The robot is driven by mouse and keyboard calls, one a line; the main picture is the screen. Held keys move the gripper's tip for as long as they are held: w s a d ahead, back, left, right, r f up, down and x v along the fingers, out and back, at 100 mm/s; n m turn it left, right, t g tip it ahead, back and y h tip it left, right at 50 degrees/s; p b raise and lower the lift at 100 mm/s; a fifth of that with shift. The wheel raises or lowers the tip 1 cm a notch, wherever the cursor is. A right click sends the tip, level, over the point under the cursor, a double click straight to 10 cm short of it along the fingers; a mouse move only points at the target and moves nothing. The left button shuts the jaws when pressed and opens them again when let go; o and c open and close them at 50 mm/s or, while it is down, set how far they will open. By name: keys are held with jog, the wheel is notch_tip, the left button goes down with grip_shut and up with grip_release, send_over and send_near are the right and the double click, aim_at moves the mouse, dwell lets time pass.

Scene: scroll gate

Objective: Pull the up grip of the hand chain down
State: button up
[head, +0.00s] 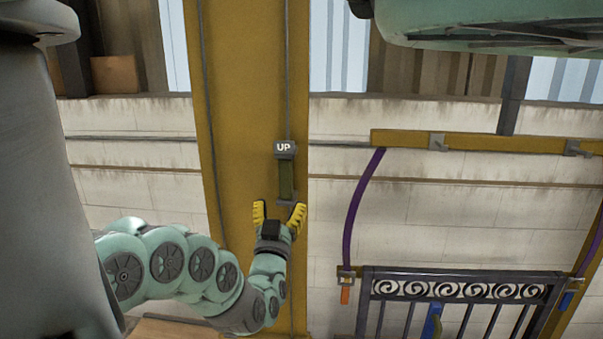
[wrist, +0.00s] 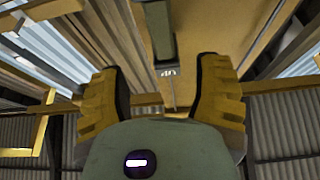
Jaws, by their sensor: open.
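The up grip (head: 286,178) is a dark green bar hanging on the chain in front of a yellow column, under a grey block labelled UP (head: 285,148). My gripper (head: 279,213) is open, with its yellow fingers spread just below and around the lower end of the grip in the head view. In the wrist view the green grip (wrist: 160,35) shows beyond and above my open fingers (wrist: 165,95), roughly centred between them. I cannot tell whether a finger touches it. The chain (head: 288,70) runs up from the UP block.
The yellow column (head: 240,90) stands right behind the grip. To the right, a gate with scroll panel (head: 455,289) hangs by purple straps (head: 361,210) from a yellow beam (head: 480,143). A pale block wall (head: 130,200) lies behind.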

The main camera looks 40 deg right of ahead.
aim_at(287, 178)
jog(key=b+x, duration=0.3)
jog(key=x, duration=0.6)
jog(key=shift+w+d, duration=0.1)
jog(key=shift+d, duration=0.1)
jog(key=shift+x, duration=1.7)
jog(key=shift+w, duration=0.1)
jog(key=shift+c, duration=0.3)
jog(key=shift+w+a, duration=0.1)
grip_shut()
